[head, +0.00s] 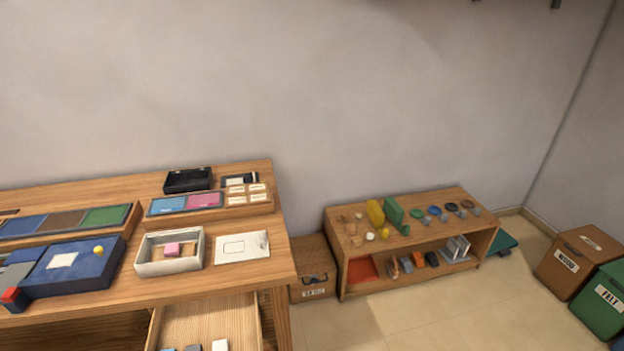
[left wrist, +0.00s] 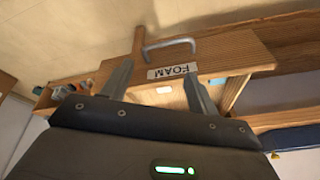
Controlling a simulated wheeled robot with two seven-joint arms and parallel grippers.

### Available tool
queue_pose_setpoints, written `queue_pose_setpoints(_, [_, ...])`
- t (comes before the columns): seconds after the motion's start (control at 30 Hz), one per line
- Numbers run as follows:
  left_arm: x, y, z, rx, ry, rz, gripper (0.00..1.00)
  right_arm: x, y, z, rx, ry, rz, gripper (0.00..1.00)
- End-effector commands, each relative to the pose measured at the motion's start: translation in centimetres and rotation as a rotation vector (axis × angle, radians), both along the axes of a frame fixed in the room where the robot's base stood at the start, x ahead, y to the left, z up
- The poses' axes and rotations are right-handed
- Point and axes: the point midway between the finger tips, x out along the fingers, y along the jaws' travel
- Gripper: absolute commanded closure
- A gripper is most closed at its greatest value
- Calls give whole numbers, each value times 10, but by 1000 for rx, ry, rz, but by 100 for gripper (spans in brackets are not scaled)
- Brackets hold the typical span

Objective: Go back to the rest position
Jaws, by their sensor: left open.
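My left gripper (left wrist: 157,76) shows in the left wrist view, its two fingers spread apart with nothing between them that I can see held. Beyond the fingers is a wooden drawer front with a FOAM label (left wrist: 172,71) and a metal bar handle (left wrist: 168,44). The fingers appear apart from the handle; the exact gap is hard to judge. In the head view, a pulled-out drawer (head: 216,304) under the table holds several small blocks. Neither arm shows in the head view, and my right gripper is in no view.
The wooden table (head: 236,284) carries a white box (head: 146,267) with a pink block, a blue tray (head: 108,277) and a black box (head: 188,180). A low shelf (head: 342,264) with several small items stands right. Bins marked WOOD (head: 566,259) and FELT (head: 609,297) stand far right. Floor between is clear.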

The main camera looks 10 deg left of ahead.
Motion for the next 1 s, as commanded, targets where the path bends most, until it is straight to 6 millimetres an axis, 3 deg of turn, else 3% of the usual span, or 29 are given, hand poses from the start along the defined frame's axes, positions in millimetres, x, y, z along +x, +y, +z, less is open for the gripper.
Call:
queue_pose_setpoints(0.23, [-57, -33, 14, -67, 16, -43, 40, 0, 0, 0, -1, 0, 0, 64])
queue_pose_setpoints(0.47, [-43, -35, -41, -64, 38, -43, 40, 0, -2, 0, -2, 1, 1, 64])
queue_pose_setpoints(0.77, [-40, -36, -131, -62, 77, -48, 40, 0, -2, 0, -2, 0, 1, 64])
queue_pose_setpoints(0.87, [-45, -36, -174, -60, 96, -51, 40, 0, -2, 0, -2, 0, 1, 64])
queue_pose_setpoints(1.0, [-70, -33, -251, -58, 132, -56, 40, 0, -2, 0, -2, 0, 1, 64])
